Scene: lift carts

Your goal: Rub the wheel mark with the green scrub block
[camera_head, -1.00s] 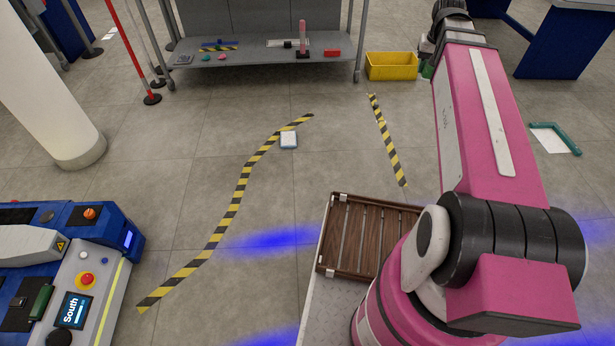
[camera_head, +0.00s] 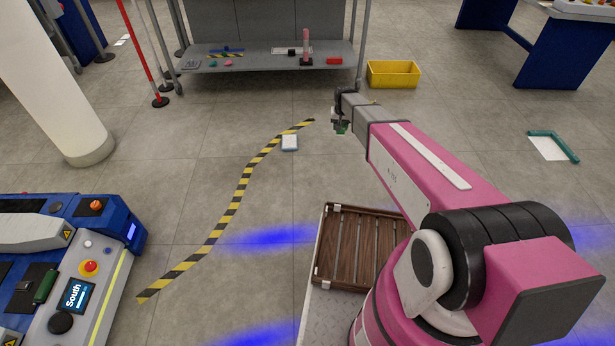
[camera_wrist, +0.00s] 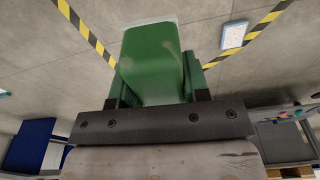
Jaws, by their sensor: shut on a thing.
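My gripper (camera_head: 341,124) is shut on the green scrub block (camera_wrist: 153,60). In the wrist view the block fills the space between the jaws and has a pale far edge. In the head view my gripper hangs over the floor, right of the curved yellow-black tape, and the block is small and mostly hidden there. I cannot make out a wheel mark on the floor in either view. I cannot tell whether the block touches the floor.
A white-and-blue pad (camera_head: 289,143) lies by the curved striped tape (camera_head: 238,196); it also shows in the wrist view (camera_wrist: 233,36). A yellow bin (camera_head: 393,75) stands behind, beside a grey shelf. A wooden slatted crate (camera_head: 325,265) is near. A blue machine (camera_head: 120,222) stands left.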

